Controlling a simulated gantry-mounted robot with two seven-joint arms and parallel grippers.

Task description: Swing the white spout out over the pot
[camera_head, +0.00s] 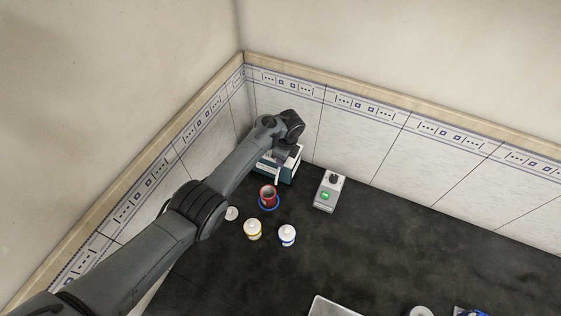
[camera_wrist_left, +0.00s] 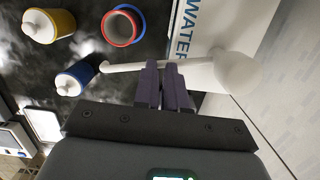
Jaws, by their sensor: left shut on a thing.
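The white spout (camera_wrist_left: 130,66) is a thin tube running from a rounded white knob at right to a free tip at left in the left wrist view. The red pot (camera_head: 268,195) stands in a blue ring; it also shows in the left wrist view (camera_wrist_left: 122,28). In the wrist view the spout's tip lies beside the pot, apart from its mouth. In the head view the spout (camera_head: 277,176) is mostly hidden by my arm. My left gripper (camera_wrist_left: 164,68) is shut on the spout's middle. My right gripper is in neither view.
The blue-and-white unit (camera_head: 290,167), marked WATER in the wrist view, carries the spout. A grey box (camera_head: 328,190) with a green display stands right of it. Yellow (camera_head: 253,229) and blue (camera_head: 287,235) capped jars stand in front. A tray (camera_head: 334,306) lies at the front edge.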

